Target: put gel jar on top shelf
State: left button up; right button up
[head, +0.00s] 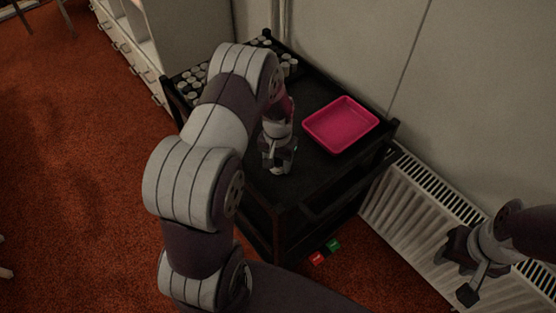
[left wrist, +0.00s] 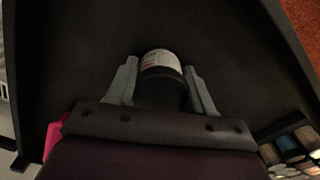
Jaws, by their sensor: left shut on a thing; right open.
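The gel jar (left wrist: 160,62), with a white label and a dark end, is between the two grey fingers of my left gripper (left wrist: 162,84) in the left wrist view. The fingers are shut on it. In the head view my left gripper (head: 278,160) is over the black top shelf (head: 310,175) of the cart, left of the pink tray; the jar is hard to make out there. I cannot tell whether the jar touches the shelf. My right gripper (head: 461,270) is open and empty at the lower right, in front of the radiator.
The pink tray (head: 340,125) sits on the top shelf near the wall. Several small jars (head: 195,78) are grouped at the shelf's far left. A white radiator (head: 400,203) stands right of the cart. Red (head: 317,258) and green (head: 333,246) items are low by the cart.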

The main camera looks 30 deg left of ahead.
aim_at(279, 160)
pick_arm(q)
jog(key=shift+f, duration=0.1)
jog(key=o, duration=1.1)
jog(key=shift+c, duration=0.2)
notch_tip(279, 160, up, 13)
jog(key=s+d+r, duration=0.1)
jog(key=s+d, duration=0.3)
jog(key=s, duration=0.2)
jog(key=s+d+r+t, duration=0.1)
jog(key=s+d+r, duration=0.1)
jog(key=s+d, duration=0.2)
jog(key=s, duration=0.3)
jog(key=shift+s+d+r+m+p, duration=0.2)
jog(key=shift+s+r+m+p, duration=0.1)
jog(key=shift+m+p, duration=0.1)
